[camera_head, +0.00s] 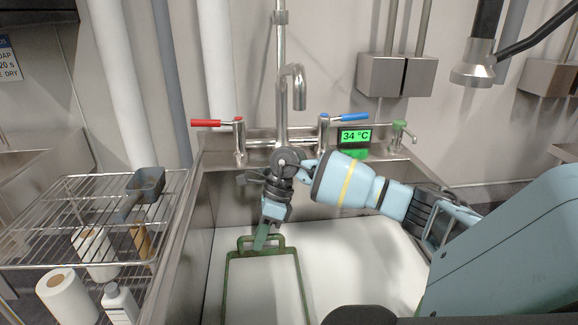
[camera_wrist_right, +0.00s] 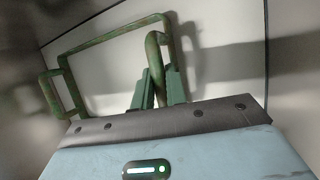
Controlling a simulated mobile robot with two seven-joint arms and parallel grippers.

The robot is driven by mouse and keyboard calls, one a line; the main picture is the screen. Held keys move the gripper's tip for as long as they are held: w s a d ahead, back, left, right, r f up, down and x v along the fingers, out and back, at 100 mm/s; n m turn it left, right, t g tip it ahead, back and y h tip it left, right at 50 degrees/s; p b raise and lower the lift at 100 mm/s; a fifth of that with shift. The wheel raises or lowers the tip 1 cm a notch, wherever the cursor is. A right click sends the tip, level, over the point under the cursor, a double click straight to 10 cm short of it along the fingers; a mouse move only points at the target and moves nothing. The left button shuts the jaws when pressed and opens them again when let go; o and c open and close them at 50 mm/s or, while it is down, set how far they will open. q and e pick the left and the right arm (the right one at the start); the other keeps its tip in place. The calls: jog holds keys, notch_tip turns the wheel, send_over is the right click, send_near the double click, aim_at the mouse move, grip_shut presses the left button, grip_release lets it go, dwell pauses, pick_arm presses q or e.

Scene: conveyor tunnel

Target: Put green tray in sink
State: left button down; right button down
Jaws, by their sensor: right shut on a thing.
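The green tray (camera_head: 227,288) shows as a worn green rim with looped handles, over the pale floor of the sink (camera_head: 370,250). Its lower part runs off the bottom of the head view. I cannot tell whether it rests on the sink floor or hangs just above it. My right gripper (camera_head: 263,238) is shut on the handle at the tray's far end. In the right wrist view the fingers (camera_wrist_right: 158,88) close on a green bar of the tray (camera_wrist_right: 100,38). My left gripper is not in view.
A faucet (camera_head: 298,90) with a red lever (camera_head: 206,123) and a blue lever (camera_head: 348,117) stands behind the sink. A temperature display (camera_head: 355,137) reads 34 °C. A wire rack (camera_head: 70,235) at left carries a grey container (camera_head: 148,184). The sink's right side is clear.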

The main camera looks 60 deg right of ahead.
aim_at(266, 257)
jog(key=shift+f+b, duration=1.05)
jog(key=shift+f, duration=4)
jog(key=c, duration=1.4)
grip_release()
jog(key=p+v, duration=0.2)
jog(key=v, duration=1)
